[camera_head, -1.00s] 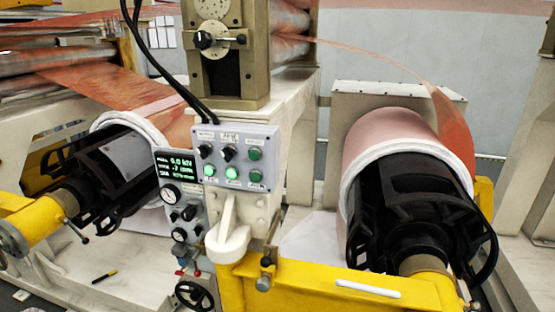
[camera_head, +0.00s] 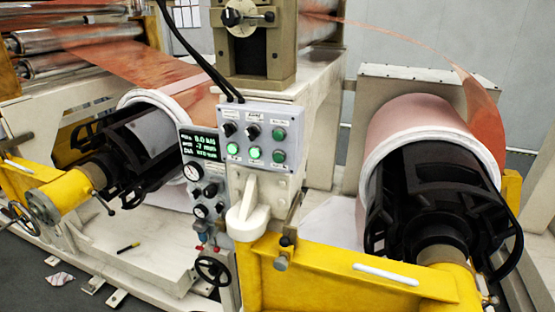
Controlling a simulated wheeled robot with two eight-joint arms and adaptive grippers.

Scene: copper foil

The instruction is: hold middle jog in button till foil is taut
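The grey control panel (camera_head: 292,116) stands at the centre, with two black knobs and several green buttons. The middle button of its lower row (camera_head: 255,153) glows green, as does the left one (camera_head: 233,149); the right one (camera_head: 278,156) looks dimmer. Their labels are too small to read. Copper foil (camera_head: 487,112) arcs from the upper rollers down onto the right roll (camera_head: 410,112) and looks curved, not straight. Another foil web (camera_head: 125,60) runs down to the left roll. The dark display (camera_head: 205,145) seems to read 0.0 and -7 mm. Neither of my grippers is in view.
Yellow machine arms (camera_head: 330,270) carry black chucks (camera_head: 430,190) at the right and left rolls. A white lever (camera_head: 246,205) juts out below the panel. A handwheel (camera_head: 212,270) sits low at centre. A marker (camera_head: 128,248) lies on the pale base at left.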

